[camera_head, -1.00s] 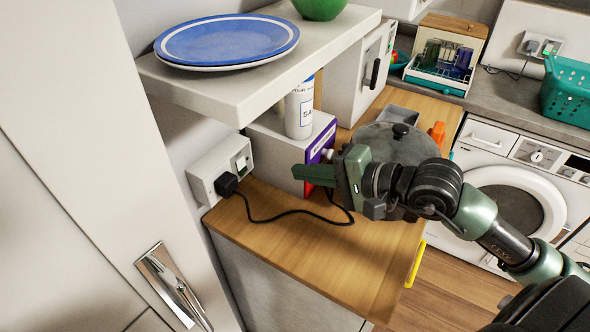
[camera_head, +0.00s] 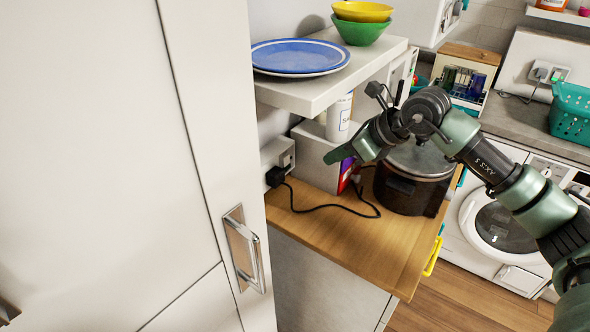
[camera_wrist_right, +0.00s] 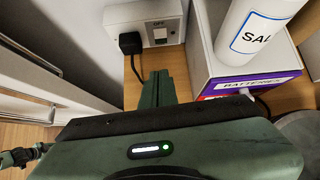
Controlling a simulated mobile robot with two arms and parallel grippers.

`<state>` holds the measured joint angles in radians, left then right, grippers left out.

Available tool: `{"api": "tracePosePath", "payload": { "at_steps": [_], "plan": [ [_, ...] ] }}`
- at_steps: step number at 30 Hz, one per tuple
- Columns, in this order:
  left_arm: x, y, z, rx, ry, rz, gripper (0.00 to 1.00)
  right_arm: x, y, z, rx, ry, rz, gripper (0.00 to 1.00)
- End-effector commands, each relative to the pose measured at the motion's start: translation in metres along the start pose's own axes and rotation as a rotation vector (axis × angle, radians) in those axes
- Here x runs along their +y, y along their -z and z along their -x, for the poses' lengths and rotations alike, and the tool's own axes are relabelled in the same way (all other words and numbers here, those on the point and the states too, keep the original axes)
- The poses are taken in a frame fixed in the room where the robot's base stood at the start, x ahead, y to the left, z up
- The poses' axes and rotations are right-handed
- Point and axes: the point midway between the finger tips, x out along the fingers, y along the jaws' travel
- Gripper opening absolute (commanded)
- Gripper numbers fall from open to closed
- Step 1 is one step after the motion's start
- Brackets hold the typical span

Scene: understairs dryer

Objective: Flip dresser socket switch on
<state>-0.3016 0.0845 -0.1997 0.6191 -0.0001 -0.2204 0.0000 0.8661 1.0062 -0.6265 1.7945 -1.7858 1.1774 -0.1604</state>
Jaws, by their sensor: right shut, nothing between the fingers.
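The white dresser socket (camera_head: 281,152) is on the wall under the shelf, at the far left of the wooden dresser top. A black plug (camera_head: 275,176) sits in it, and its cable runs over the top. In the right wrist view the socket (camera_wrist_right: 172,12) is at the upper middle, with its light switch (camera_wrist_right: 160,33) just right of the plug (camera_wrist_right: 130,43). My right gripper (camera_head: 330,158) is shut and empty, to the right of the socket and apart from it. Its fingers (camera_wrist_right: 157,80) point towards the socket in the wrist view.
A white box with a purple batteries label (camera_wrist_right: 245,82) and a white bottle (camera_head: 339,118) stand right of the socket. A dark pot (camera_head: 402,188) is further right. The shelf (camera_head: 318,92) holding a blue plate (camera_head: 299,57) overhangs. A tall cabinet door (camera_head: 200,120) stands left.

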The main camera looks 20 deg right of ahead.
Motion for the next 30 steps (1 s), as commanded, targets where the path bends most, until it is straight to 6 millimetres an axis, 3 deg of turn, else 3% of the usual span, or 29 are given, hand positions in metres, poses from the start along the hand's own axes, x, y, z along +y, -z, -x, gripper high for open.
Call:
{"api": "tracePosePath", "payload": {
  "at_steps": [17, 23, 30],
  "plan": [
    [0.007, 0.004, 0.003, 0.005, -0.008, 0.004, 0.63, -0.005, -0.003, -0.001, 0.015, 0.001, -0.057, 0.0],
    [0.006, 0.005, 0.013, 0.006, -0.007, 0.004, 0.63, -0.004, -0.004, -0.029, 0.016, -0.002, -0.057, 0.0],
    [0.004, 0.006, 0.028, 0.005, -0.005, 0.002, 0.63, -0.004, -0.004, -0.082, 0.015, -0.001, -0.057, 0.0]
  ]
}}
